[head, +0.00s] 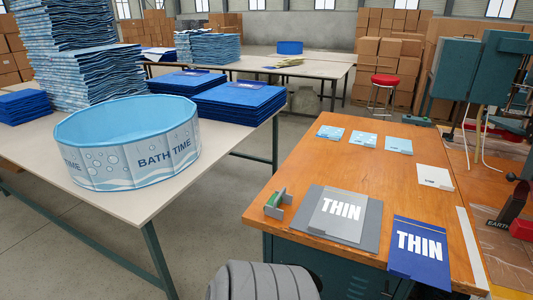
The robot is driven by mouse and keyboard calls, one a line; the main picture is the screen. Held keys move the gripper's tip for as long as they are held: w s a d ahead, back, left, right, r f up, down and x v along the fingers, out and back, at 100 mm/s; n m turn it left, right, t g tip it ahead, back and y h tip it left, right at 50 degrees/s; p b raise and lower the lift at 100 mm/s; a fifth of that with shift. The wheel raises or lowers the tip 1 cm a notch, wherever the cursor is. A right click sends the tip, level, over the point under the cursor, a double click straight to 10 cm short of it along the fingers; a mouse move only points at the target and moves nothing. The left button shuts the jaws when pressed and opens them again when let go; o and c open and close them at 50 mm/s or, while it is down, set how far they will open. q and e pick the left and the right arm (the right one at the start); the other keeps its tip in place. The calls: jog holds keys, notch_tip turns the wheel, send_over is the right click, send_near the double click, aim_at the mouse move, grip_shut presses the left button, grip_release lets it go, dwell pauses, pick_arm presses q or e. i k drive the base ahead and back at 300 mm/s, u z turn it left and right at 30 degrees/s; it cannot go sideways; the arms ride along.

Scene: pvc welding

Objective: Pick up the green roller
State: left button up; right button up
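A small green roller (274,201) is in the head view at the front left corner of the wooden workbench (310,152). It is held in or against a grey bracket-like piece, and the details are too small to tell. Neither of my grippers is in view, so their distance from the roller does not show.
A grey sheet marked THIN (370,234) lies right of the roller, beside a blue THIN sheet (418,262) overhanging the bench front. Several small cards lie farther back. A round blue pool (128,150) stands on the white table to the left. A floor gap separates the tables.

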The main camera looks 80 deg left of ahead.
aim_at(271, 209)
jog(key=u, duration=0.95)
jog(key=i, duration=0.85)
jog(key=u, duration=0.95)
